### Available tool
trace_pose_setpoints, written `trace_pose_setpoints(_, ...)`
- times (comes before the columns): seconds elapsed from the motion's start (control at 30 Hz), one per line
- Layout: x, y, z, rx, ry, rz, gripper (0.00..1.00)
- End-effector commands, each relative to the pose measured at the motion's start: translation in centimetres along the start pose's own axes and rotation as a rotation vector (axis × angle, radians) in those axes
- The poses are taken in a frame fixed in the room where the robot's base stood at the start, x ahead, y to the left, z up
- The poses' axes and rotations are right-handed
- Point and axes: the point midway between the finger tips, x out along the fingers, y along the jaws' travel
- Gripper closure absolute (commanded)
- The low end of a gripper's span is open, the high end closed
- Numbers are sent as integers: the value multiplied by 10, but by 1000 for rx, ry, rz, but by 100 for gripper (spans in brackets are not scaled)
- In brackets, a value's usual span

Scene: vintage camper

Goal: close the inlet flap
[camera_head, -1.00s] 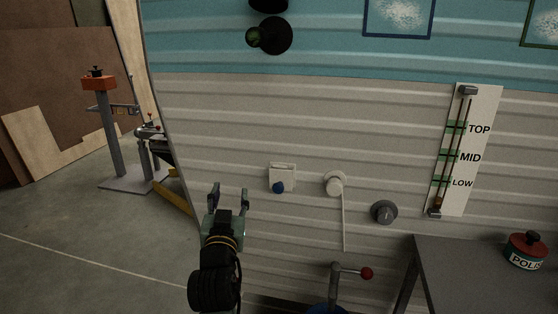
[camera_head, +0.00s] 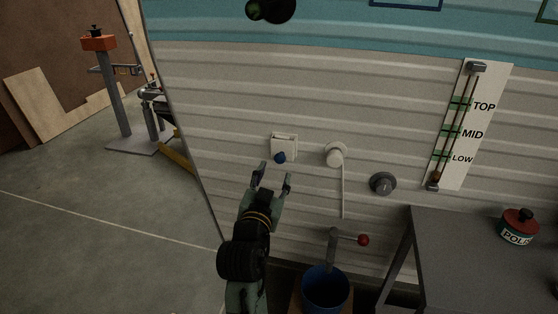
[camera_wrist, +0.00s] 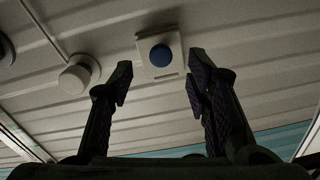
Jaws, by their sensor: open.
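The inlet is a small white square fitting (camera_head: 284,142) on the ribbed camper wall, with a round blue cap (camera_head: 279,157) at its lower part. A thin pale lip runs along its top edge; I cannot tell for certain whether this is the flap standing raised. In the wrist view the white plate (camera_wrist: 174,43) and blue cap (camera_wrist: 160,55) appear beyond the fingers, roughly between their tips. My gripper (camera_head: 275,176) is open and empty, just below and in front of the fitting. No contact with it shows.
Right of the inlet are a white round fitting with a hanging strip (camera_head: 336,154) and a grey knob (camera_head: 383,184). Below stand a red-knobbed tap (camera_head: 346,239) and blue bucket (camera_head: 325,290). A grey table (camera_head: 460,255) bears a polish tin (camera_head: 519,228).

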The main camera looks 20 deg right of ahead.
Motion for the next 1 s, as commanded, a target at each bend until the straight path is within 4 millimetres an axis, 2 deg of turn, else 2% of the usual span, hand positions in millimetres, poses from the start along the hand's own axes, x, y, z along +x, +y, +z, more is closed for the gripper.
trace_pose_setpoints(0.03,12,0,-2,-1,1,3,56)
trace_pose_setpoints(0.2,42,0,-2,-1,0,2,56)
trace_pose_setpoints(0.4,63,0,-1,0,0,0,56)
trace_pose_setpoints(0.77,68,0,0,0,0,-1,56)
trace_pose_setpoints(1.0,68,0,0,0,0,-1,72)
